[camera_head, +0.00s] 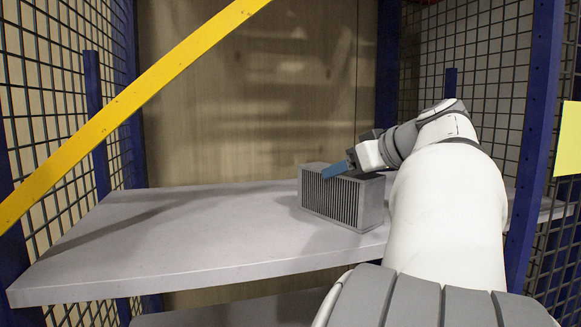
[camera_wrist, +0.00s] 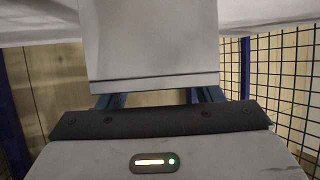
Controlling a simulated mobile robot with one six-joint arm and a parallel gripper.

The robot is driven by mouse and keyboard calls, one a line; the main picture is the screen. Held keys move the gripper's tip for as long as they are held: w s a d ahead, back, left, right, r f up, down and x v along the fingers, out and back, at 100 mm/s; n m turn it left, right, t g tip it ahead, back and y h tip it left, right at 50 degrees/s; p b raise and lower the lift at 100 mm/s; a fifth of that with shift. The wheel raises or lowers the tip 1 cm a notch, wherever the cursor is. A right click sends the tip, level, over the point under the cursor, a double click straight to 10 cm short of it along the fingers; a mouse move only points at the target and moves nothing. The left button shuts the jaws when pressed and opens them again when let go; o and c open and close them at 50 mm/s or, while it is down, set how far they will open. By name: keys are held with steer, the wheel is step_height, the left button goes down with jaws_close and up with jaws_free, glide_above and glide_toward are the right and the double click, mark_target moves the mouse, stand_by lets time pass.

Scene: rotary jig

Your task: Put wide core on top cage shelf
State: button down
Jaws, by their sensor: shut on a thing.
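The wide core (camera_head: 332,200) is a grey finned block at the right part of the grey top cage shelf (camera_head: 190,235). It is upright, at or just above the surface; I cannot tell whether it touches. The core's far side is hidden.
Wire mesh walls (camera_head: 55,85) and blue posts (camera_head: 533,130) enclose the shelf on both sides. A yellow diagonal bar (camera_head: 130,100) crosses the upper left in front. The left and middle of the shelf are bare. A lower shelf (camera_head: 235,312) shows beneath.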

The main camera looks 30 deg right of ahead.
steer(key=shift+c, duration=2)
jaws_free()
steer(key=shift+r+p, duration=0.25)
steer(key=shift+p, duration=0.15)
steer(key=b+v, duration=0.2)
steer(key=v, duration=1)
steer(key=shift+f+b, duration=0.15)
steer(key=shift+b, duration=0.25)
steer(key=shift+s, duration=0.1)
